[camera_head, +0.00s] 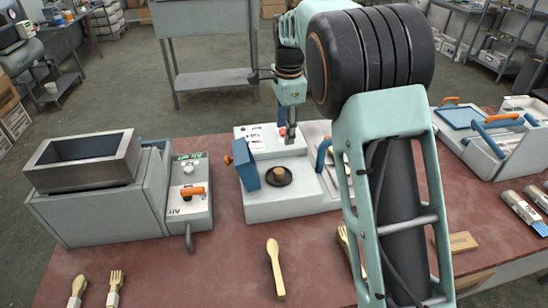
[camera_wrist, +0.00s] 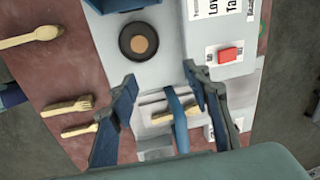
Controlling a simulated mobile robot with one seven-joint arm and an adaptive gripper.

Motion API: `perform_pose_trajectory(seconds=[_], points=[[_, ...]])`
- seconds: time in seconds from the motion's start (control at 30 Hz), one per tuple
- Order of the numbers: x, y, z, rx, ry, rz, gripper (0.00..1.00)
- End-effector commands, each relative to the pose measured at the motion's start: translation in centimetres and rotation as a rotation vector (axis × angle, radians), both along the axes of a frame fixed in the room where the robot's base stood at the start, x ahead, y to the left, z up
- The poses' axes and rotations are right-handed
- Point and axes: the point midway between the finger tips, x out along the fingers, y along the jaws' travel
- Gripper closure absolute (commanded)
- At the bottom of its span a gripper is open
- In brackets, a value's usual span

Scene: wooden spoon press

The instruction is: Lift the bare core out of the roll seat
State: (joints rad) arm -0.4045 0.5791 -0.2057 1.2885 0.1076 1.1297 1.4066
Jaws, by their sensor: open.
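The bare core (camera_head: 280,173) is a small tan-brown cylinder standing upright in the middle of a round black roll seat (camera_head: 268,180) on the white-grey press. In the wrist view the core (camera_wrist: 139,44) is a brown disc inside the dark ring of the seat (camera_wrist: 124,37), up and to the left of the fingertips. My gripper (camera_head: 290,133) is above the back part of the press, behind the core. In the wrist view my gripper (camera_wrist: 160,72) has its two dark blue fingers wide apart. It does not touch the core.
A blue upright plate (camera_head: 245,164) stands just left of the seat. A blue lever (camera_head: 322,158) stands to its right, with wooden utensils beyond. A red button (camera_wrist: 228,55) is on the press. A grey hopper machine (camera_head: 100,190) stands left; a wooden spoon (camera_head: 275,268) lies in front.

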Motion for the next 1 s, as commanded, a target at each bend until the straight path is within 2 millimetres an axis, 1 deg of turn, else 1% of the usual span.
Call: perform_pose_trajectory(seconds=[0.03, 0.1, 0.27, 0.5, 0.73, 1.0], points=[[-0.7, 0.2, -0.9, -0.005, 0.053, -0.026, 0.56], [-1.7, 0.6, -1.9, -0.011, 0.107, -0.057, 0.56], [-2.7, 0.9, -3.6, -0.017, 0.16, -0.087, 0.56], [-2.7, 0.9, -7.4, -0.017, 0.16, -0.087, 0.56], [-2.6, 0.9, -9.1, -0.017, 0.158, -0.087, 0.56], [-2.4, 0.9, -12.9, -0.017, 0.158, -0.086, 0.56]])
